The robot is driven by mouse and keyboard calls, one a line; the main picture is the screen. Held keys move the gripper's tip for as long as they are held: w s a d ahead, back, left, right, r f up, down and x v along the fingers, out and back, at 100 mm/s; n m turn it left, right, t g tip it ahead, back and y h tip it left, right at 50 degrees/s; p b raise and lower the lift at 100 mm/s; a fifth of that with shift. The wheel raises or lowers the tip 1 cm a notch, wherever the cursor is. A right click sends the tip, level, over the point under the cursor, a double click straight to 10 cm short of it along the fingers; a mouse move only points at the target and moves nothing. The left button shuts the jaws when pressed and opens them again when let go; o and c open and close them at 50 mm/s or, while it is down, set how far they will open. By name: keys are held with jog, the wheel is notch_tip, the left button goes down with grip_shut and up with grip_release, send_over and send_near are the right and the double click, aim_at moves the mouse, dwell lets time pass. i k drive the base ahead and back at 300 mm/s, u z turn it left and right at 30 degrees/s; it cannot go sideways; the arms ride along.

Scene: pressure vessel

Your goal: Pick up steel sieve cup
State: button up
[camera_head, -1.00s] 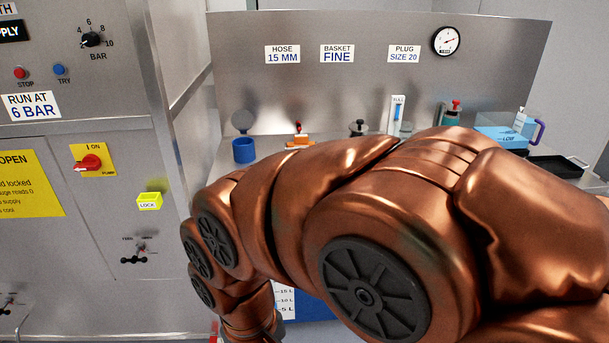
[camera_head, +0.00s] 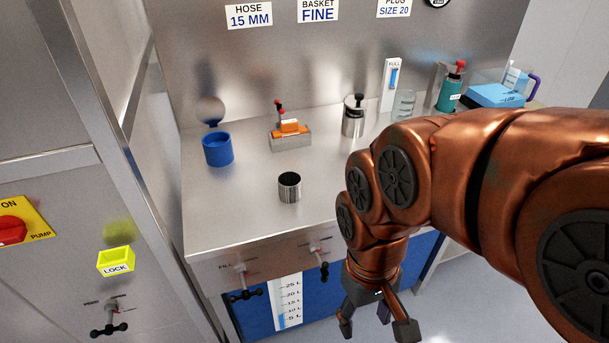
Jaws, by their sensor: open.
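A small steel cup (camera_head: 290,187), dark inside and open at the top, stands upright on the steel counter (camera_head: 235,212) near its front edge. It looks like the sieve cup; its mesh is too small to make out. My gripper (camera_head: 378,328) is open and empty, with its fingers pointing down. It is in front of the counter, to the right of the cup and lower in the picture, apart from it. Nothing hides the cup.
On the counter stand a blue cup (camera_head: 218,149), an orange-topped block (camera_head: 290,134), a steel canister (camera_head: 353,117), a glass beaker (camera_head: 404,105) and a teal bottle (camera_head: 449,93). Valve handles (camera_head: 318,257) stick out below the front edge. A cabinet wall (camera_head: 165,150) bounds the left.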

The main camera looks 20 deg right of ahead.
aim_at(288, 181)
jog(key=k, duration=1)
jog(key=u, duration=0.75)
jog(key=i, duration=1.45)
jog(key=z, duration=0.6)
